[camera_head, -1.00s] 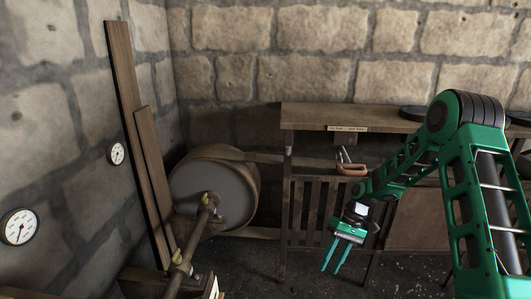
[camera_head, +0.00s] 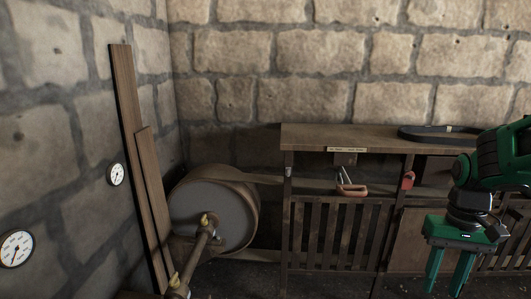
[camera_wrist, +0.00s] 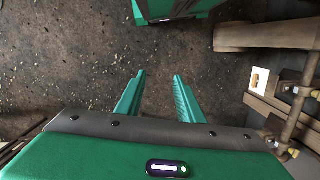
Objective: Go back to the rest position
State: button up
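My gripper (camera_head: 449,273) hangs at the right of the head view, in front of the wooden bench, with its two green fingers pointing down. The fingers are apart with nothing between them. In the wrist view the gripper (camera_wrist: 158,88) is also open and empty above the dark, speckled floor (camera_wrist: 75,70). The large drum pulley (camera_head: 213,214) stands at the left with a flat belt (camera_head: 262,180) running right toward the bench. The gripper is well to the right of the drum, apart from it.
The wooden bench (camera_head: 330,137) carries a black belt ring (camera_head: 437,133). Planks (camera_head: 130,150) lean on the stone wall beside gauges (camera_head: 16,248). Pipework (camera_wrist: 292,120) is at the wrist view's right.

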jog(key=s+d+r+m+t, duration=0.1)
jog(key=s+d+r+m, duration=0.1)
jog(key=s, duration=1.1)
jog(key=shift+s+r+m, duration=0.25)
jog(key=shift+s+m, duration=0.1)
jog(key=shift+m, duration=0.25)
